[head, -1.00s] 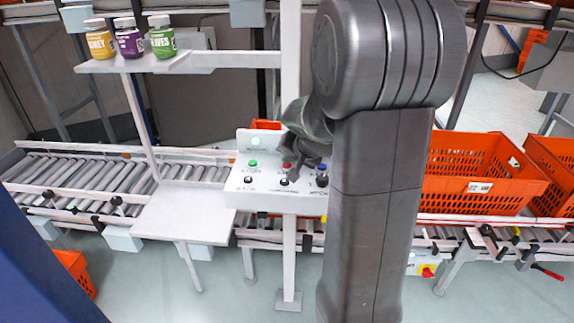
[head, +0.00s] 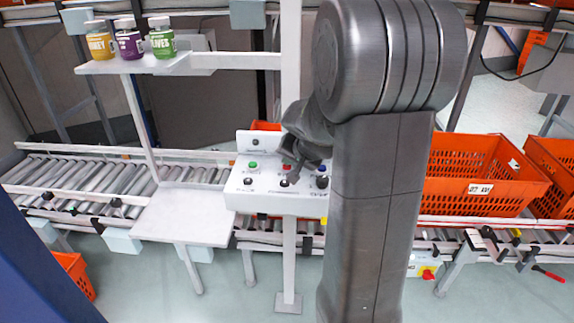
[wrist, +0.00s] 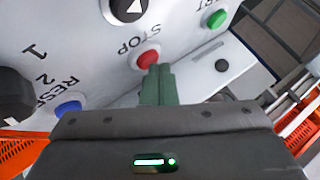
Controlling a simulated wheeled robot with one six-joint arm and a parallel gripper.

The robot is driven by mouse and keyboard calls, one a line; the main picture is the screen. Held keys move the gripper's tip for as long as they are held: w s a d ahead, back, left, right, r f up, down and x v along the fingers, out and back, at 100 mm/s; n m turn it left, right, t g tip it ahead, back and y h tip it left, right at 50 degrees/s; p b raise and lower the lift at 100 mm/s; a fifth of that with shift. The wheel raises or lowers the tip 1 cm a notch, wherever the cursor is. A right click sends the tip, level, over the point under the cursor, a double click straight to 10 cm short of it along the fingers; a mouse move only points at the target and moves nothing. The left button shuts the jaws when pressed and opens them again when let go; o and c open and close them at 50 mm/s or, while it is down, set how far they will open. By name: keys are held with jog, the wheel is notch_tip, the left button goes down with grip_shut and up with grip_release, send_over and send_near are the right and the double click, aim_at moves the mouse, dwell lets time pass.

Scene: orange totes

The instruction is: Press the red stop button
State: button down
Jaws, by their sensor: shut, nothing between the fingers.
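The red stop button (head: 287,167) sits on the white control panel (head: 262,203), between a green button (head: 253,165) and a blue button (head: 322,169). In the wrist view the red button (wrist: 147,60) shows beside the word STOP. My gripper (head: 291,166) is shut and empty, with its fingertips (wrist: 160,70) at the edge of the red button. They seem to touch it, but the contact itself is partly hidden behind the fingers. The round lamp (head: 256,143) on the panel's raised back is dark.
Black knobs (head: 248,181) line the panel's front. A shelf with several jars (head: 130,40) is at upper left. A roller conveyor (head: 85,180) runs behind, with orange totes (head: 480,200) at right. A bare white side table (head: 185,215) stands left of the panel.

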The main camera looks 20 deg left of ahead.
aim_at(289, 168)
jog(key=shift+r+p, duration=0.3)
jog(key=shift+r, duration=0.4)
notch_tip(289, 168, up, 5)
jog(key=p, duration=0.4)
jog(key=shift+s+d+f, duration=0.1)
dwell(0.6)
